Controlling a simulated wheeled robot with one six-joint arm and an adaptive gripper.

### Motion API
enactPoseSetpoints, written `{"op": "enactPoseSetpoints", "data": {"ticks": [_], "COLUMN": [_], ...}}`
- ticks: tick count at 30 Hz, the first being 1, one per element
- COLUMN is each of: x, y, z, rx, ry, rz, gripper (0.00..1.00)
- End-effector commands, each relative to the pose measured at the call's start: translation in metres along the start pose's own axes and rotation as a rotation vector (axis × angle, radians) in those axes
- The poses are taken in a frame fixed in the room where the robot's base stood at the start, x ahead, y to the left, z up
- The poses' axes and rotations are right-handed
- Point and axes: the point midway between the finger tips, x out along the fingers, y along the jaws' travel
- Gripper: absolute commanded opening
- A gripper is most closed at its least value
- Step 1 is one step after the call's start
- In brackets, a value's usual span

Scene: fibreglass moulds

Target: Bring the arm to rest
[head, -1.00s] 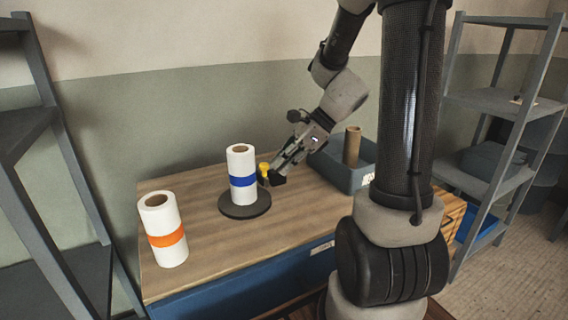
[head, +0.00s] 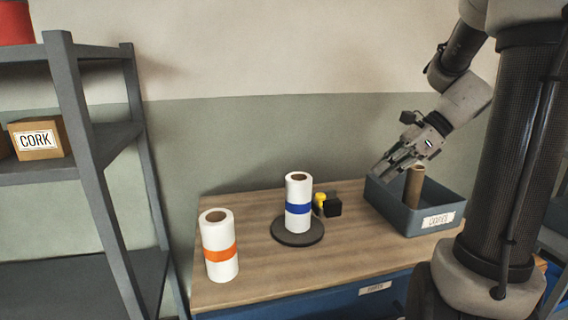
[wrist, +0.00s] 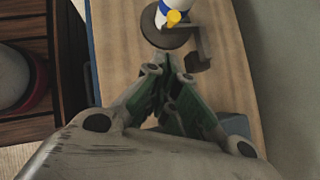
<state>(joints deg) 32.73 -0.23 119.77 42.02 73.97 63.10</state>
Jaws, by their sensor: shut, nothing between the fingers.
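My gripper (head: 381,171) is shut and empty, raised above the table near the left side of the grey bin in the head view. Its closed fingers also show in the wrist view (wrist: 170,78). A white roll with a blue band (head: 298,190) stands upright on a dark round base (head: 297,238). A yellow and black piece (head: 328,205) sits just right of that roll, apart from my gripper. A white roll with an orange band (head: 219,262) stands upright at the table's left.
The wooden table (head: 262,271) has free room in front. A grey bin (head: 400,214) holds a brown core tube (head: 414,187). A grey shelf (head: 92,170) with a box labelled CORK (head: 38,139) stands at the left. A wall is close behind.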

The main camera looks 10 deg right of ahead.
Motion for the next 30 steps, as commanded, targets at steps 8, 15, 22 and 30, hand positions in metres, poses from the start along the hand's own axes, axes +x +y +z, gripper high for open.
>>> {"op": "enactPoseSetpoints", "data": {"ticks": [8, 15, 22, 30], "x": [0.001, -0.011, -0.028, -0.033], "y": [0.003, 0.057, 0.102, 0.135], "z": [-0.025, -0.063, -0.056, -0.024], "rx": [-0.29, -0.916, -1.55, -1.946], "ry": [0.084, 0.34, 0.563, 0.702], "rz": [0.013, 0.178, 0.367, 0.367], "gripper": [0.0, 0.0, 0.0, 0.0]}}
